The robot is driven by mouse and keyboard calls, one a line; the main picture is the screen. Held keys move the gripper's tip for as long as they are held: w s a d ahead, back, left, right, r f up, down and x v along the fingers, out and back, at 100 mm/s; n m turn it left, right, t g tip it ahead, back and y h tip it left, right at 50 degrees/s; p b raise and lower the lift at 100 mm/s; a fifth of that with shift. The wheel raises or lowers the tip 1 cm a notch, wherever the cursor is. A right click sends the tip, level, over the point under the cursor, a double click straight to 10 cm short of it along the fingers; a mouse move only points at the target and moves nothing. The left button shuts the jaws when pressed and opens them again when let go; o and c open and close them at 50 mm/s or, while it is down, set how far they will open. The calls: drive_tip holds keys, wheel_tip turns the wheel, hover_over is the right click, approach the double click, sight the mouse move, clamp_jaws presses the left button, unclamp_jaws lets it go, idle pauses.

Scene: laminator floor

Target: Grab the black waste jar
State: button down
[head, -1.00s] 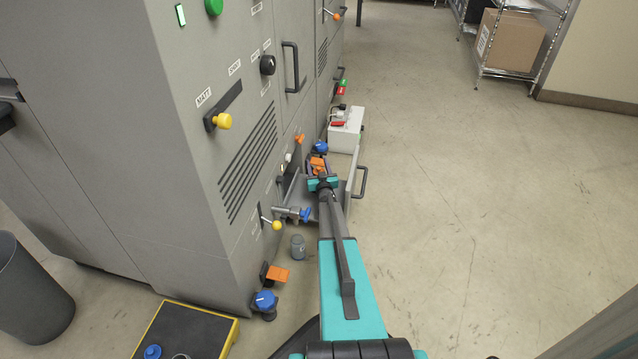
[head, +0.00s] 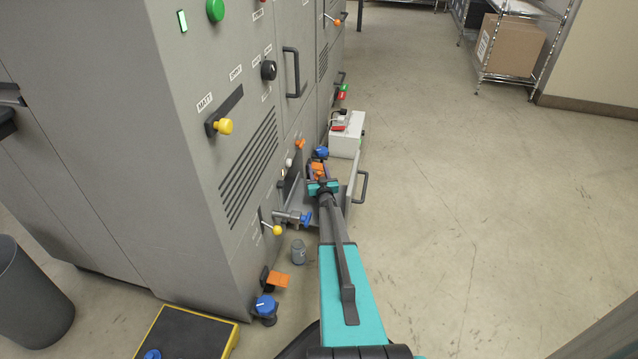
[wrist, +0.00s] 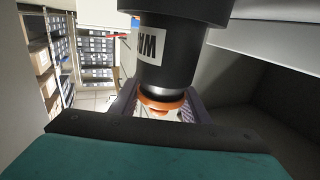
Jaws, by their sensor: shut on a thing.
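The black waste jar (wrist: 172,50) fills the upper middle of the wrist view. It has a white label whose lettering is only partly legible, and a narrower end by an orange part (wrist: 160,104). My gripper (wrist: 158,108) is shut on it, with a finger on each side of the orange part. In the head view my gripper (head: 318,176) is low beside the grey machine, over the open drawer (head: 350,190). An orange part shows there between the fingers, and the jar's black body is mostly hidden. I cannot tell whether the jar touches anything below.
The grey machine (head: 130,140) stands to the left, with a yellow-tipped lever (head: 277,230) and a blue-handled valve (head: 305,218) near my arm. A grey canister (head: 299,252) stands on the floor. A white box (head: 346,136) is beyond the drawer. The floor at right is clear.

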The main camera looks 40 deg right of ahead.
drive_tip(key=shift+r, duration=0.2)
wheel_tip(320, 180, up, 10)
drive_tip(key=p, duration=0.3)
drive_tip(key=shift+f+p, duration=0.15)
drive_tip(key=shift+p, duration=0.15)
idle(0.3)
